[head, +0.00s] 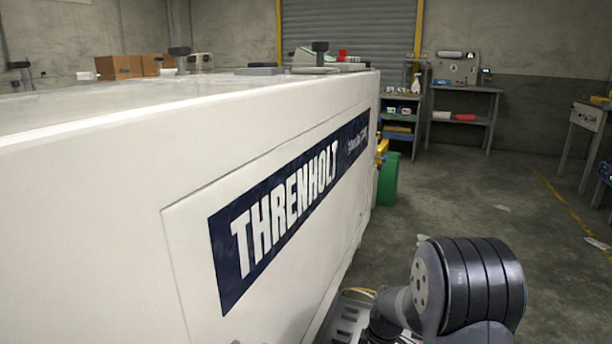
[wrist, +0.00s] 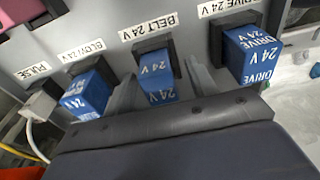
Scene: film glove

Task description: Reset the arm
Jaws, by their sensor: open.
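My gripper (wrist: 160,72) shows in the wrist view with its two grey fingers spread apart. They stand on either side of the blue 24 V block (wrist: 156,78) under the BELT 24 V label. There are gaps between the fingers and the block, so it is not gripped. The block sits in a black socket on a grey panel (wrist: 112,48). My arm (head: 465,285) shows at the lower right of the head view, where my gripper is out of sight.
Blue blocks flank the fingers: the BLOW 24 V one (wrist: 88,92) at left, the DRIVE 24 V one (wrist: 248,55) at right. A pale plug (wrist: 38,107) with a white cable is farther left. A large white THRENHOLT machine (head: 180,160) fills the head view's left; floor is open at right.

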